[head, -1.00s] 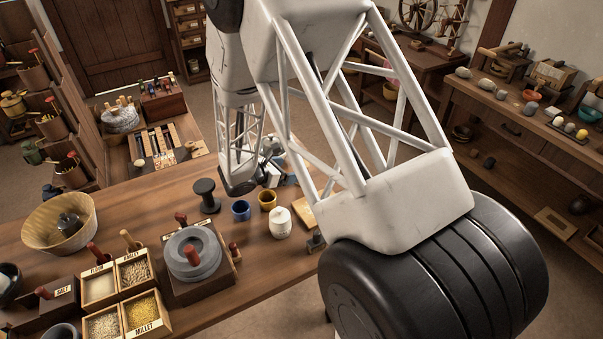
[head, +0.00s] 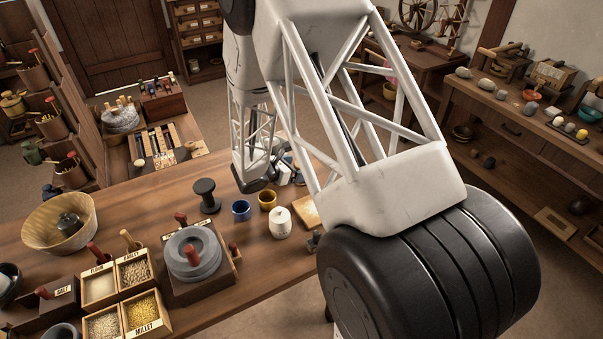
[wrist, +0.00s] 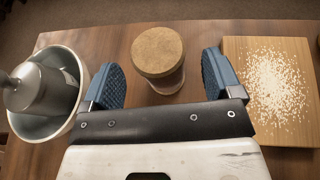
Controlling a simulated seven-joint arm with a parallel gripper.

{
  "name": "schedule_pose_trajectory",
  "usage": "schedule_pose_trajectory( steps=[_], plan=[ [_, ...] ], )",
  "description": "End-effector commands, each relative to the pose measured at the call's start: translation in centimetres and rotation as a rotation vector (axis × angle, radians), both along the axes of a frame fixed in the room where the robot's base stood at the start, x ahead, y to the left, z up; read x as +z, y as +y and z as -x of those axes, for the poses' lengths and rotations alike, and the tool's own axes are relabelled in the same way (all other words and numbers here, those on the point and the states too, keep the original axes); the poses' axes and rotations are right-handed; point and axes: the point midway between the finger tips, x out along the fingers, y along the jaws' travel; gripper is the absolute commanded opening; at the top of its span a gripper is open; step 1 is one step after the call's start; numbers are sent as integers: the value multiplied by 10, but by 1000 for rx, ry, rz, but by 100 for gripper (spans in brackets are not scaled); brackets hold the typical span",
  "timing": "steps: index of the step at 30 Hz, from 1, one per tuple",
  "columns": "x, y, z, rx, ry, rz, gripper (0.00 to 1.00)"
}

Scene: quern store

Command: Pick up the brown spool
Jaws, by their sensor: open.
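In the wrist view a brown round-topped thing (wrist: 157,52) stands on the table just ahead of my gripper, roughly between its fingertips. It looks like the brown spool, but its sides are mostly hidden under the top, so I cannot be sure. My gripper (wrist: 161,68) is open, with blue fingers to the left and right of it and nothing held. In the head view my gripper (head: 292,166) is small and partly hidden by my arm, and I cannot make out the brown thing there. A black spool (head: 207,195) stands upright on the table, left of my gripper.
In the wrist view, a pale bowl (wrist: 72,60) holding a grey pot is close on the left. A wooden board (wrist: 237,120) with white grains is close on the right.

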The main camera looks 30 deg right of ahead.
Motion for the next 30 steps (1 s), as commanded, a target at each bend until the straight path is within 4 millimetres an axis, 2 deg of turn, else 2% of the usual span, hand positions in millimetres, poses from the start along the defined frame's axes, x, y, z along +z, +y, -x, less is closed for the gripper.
schedule_pose_trajectory(
  steps=[3,9,27,30],
  plan=[
    [-5,-13,-2,-2,0,0,85],
    [-10,-24,-5,0,0,1,85],
    [-10,-25,-5,0,0,0,85],
    [-10,-25,-5,0,-1,0,69]
  ],
)
